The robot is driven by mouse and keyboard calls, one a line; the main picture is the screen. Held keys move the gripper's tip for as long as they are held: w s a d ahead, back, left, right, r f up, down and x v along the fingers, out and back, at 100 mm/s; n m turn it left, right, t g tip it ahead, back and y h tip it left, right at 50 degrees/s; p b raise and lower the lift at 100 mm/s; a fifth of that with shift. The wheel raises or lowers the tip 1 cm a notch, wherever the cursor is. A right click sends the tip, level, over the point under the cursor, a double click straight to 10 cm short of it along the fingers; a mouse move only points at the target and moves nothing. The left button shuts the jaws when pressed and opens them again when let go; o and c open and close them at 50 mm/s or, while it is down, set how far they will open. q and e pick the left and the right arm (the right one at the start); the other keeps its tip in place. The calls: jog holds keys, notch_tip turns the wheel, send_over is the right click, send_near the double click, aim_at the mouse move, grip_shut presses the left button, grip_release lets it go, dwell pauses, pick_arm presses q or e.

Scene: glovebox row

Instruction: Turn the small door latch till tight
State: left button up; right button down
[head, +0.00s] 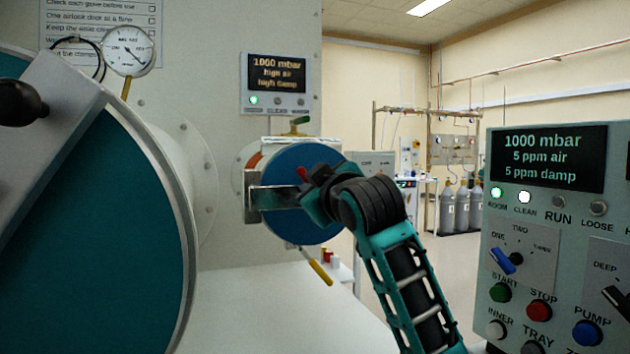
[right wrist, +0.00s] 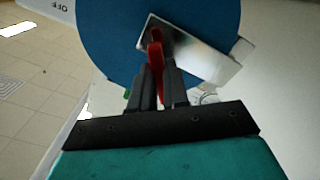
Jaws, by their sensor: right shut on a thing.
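The small round blue door (head: 300,165) closes the small airlock on the grey wall in the head view. A metal bar (head: 272,200) crosses it, and it also shows in the right wrist view (right wrist: 205,58). The red latch handle (right wrist: 156,62) sits on the bar and hangs down between the fingers; only a bit of its red (head: 303,173) shows in the head view. My right gripper (right wrist: 160,88) is shut on the red latch, in front of the door. In the head view it (head: 312,192) hides the door's middle. My left gripper is not in view.
A large teal door (head: 100,220) with a black knob (head: 20,102) fills the left side. A control panel (head: 555,230) stands close on the right. A yellow-handled lever (head: 320,271) hangs below the small door. A small display (head: 276,84) is above it.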

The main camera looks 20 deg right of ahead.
pick_arm(q)
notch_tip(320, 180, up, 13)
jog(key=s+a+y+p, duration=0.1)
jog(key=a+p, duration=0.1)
jog(key=p, duration=1.4)
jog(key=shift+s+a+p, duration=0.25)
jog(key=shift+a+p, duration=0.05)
pick_arm(e)
jog(key=m, duration=1.6)
jog(key=shift+d+r, duration=0.1)
jog(key=shift+d, duration=0.2)
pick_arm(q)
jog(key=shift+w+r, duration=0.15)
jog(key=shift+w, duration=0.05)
pick_arm(e)
jog(key=shift+m, duration=0.3)
jog(key=c, duration=1.1)
grip_release()
jog(key=shift+c, duration=0.2)
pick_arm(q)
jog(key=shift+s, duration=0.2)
